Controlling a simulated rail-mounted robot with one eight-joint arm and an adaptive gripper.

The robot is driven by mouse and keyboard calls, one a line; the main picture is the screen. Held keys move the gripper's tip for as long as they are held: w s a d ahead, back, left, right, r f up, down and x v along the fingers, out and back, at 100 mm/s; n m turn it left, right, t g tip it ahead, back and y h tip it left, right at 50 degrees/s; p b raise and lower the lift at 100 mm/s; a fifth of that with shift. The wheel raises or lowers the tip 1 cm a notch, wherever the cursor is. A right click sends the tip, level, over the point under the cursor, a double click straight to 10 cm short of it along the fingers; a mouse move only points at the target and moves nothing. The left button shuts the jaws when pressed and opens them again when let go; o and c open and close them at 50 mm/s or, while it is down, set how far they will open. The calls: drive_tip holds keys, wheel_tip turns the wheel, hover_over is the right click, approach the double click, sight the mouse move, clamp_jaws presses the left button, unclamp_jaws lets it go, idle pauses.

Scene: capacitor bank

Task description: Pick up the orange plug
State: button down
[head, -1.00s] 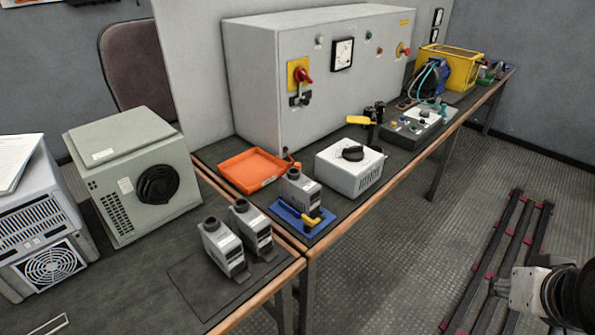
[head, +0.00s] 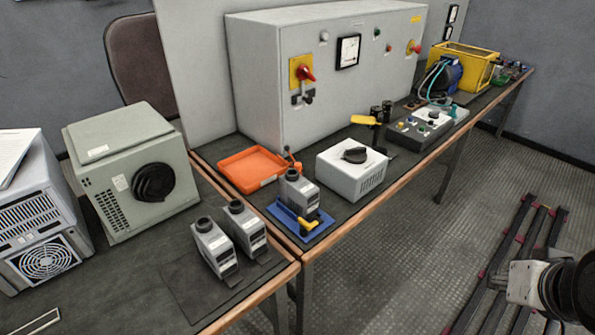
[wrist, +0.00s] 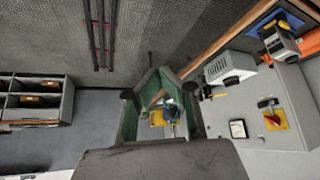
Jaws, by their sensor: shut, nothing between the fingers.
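A small orange piece with a dark top (head: 291,161) stands at the right corner of the orange tray (head: 228,181) in the head view. It may be the orange plug, but it is too small to be sure. My gripper (wrist: 157,72) shows in the wrist view with its fingers drawn together and empty. It is over the floor, well apart from the bench things. In the head view only part of my arm shows at the lower right, and the gripper is out of view. I cannot make out the plug in the wrist view.
A white box with a black knob (head: 352,176) stands right of the tray. A blue stand (head: 318,224) holds a grey unit, and two more grey units (head: 212,248) stand in front. A large grey cabinet (head: 335,100) rises behind. The floor aisle at right has dark rails.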

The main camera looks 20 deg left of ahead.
drive_tip(key=c, duration=2.4)
unclamp_jaws()
drive_tip(key=o, duration=0.9)
